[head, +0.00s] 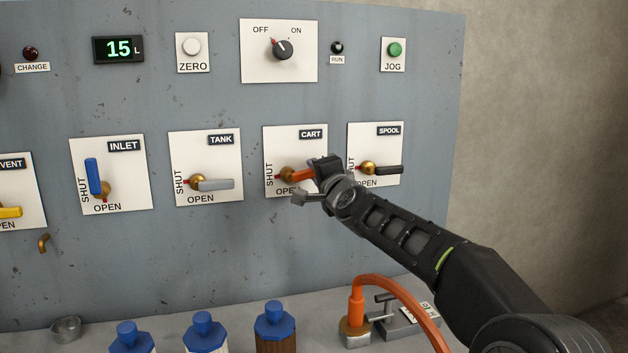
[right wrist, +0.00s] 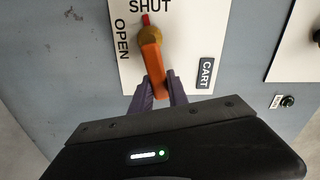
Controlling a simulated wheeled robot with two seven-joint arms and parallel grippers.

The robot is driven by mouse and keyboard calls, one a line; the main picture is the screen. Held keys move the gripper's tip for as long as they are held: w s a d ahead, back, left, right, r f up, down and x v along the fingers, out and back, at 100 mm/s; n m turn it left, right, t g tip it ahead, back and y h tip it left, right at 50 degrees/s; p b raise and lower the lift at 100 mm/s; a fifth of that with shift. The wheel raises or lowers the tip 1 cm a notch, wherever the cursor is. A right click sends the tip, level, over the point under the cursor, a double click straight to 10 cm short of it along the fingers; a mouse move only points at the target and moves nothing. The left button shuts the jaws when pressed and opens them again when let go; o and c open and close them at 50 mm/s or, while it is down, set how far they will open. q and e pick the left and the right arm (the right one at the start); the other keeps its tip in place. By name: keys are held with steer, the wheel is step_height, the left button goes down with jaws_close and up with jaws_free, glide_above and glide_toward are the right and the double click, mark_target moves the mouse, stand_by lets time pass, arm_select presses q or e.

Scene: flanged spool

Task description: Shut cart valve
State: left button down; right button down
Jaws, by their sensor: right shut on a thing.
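The cart valve has an orange lever (head: 302,175) on a brass hub, mounted on a white plate (head: 281,140) labelled CART. The lever reaches right from the hub, roughly level. A red mark on the hub's opposite side points to the word SHUT at the left; OPEN is at the bottom, partly hidden by my gripper. My right gripper (head: 317,180) is shut on the lever's outer end. In the right wrist view the orange lever (right wrist: 151,62) lies between the two dark fingers (right wrist: 158,92), and the red mark points to SHUT. My left gripper is not in view.
The spool valve (head: 385,169) with a black lever is close right of my gripper. The tank valve (head: 212,185) with a grey lever is to the left. Below, an orange hose (head: 385,285) and several blue-capped bottles (head: 274,320) stand on the bench.

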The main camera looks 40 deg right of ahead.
steer(key=shift+d+f+m+b, duration=0.1)
steer(key=shift+f+m+b, duration=0.6)
steer(key=shift+m, duration=0.5)
steer(key=c, duration=1.3)
jaws_free()
steer(key=v, duration=0.7)
steer(key=shift+s, duration=0.4)
steer(key=shift+f, duration=0.1)
